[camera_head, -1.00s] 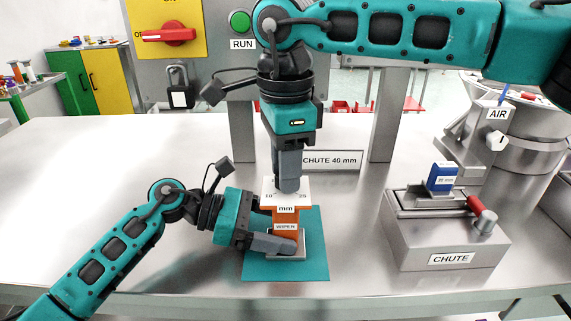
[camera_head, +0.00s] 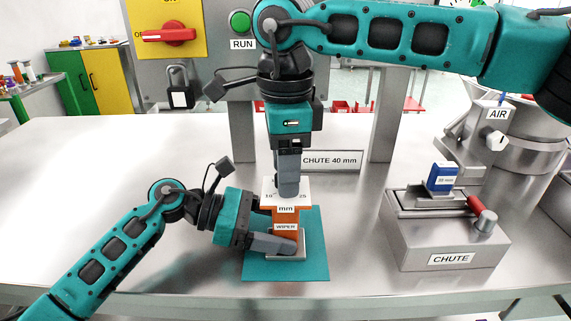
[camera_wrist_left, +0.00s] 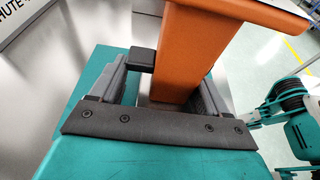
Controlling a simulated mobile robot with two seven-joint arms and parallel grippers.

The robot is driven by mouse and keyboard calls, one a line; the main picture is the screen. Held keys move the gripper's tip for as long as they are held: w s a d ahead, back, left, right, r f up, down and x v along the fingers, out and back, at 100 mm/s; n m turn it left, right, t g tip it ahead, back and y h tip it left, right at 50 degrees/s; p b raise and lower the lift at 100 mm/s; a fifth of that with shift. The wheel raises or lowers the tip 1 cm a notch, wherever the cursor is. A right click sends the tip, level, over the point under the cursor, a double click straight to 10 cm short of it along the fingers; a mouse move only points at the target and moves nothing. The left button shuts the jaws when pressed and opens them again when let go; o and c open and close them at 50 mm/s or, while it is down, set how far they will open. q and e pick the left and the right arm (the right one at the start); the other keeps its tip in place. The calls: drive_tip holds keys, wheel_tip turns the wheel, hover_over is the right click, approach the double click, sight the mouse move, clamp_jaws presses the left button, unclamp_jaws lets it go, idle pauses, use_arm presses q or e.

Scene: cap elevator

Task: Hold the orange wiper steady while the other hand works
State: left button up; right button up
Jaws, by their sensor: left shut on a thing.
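The orange wiper (camera_head: 286,216), labelled WIPER, stands upright on a small pale base on a teal mat (camera_head: 285,272). A white scale plate (camera_head: 268,190) marked mm is on its top. My left gripper (camera_head: 288,244) is shut on the wiper low down, from the left. In the left wrist view the orange post (camera_wrist_left: 185,50) stands between my left fingers (camera_wrist_left: 160,85). My right gripper (camera_head: 288,192) points straight down at the scale plate from above, its fingertips at the plate. The fingers are seen in line, so their gap is hidden.
A grey CHUTE block (camera_head: 450,240) with a blue-and-white piece (camera_head: 442,177) and a red-gripped lever (camera_head: 480,212) stands at right. A CHUTE 40 mm sign (camera_head: 332,160) and grey posts are behind. The steel table is clear at left.

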wheel_tip(320, 180, up, 12)
idle(0.7)
use_arm(q)
drive_tip(key=o, duration=0.8)
drive_tip(key=shift+a, duration=0.1)
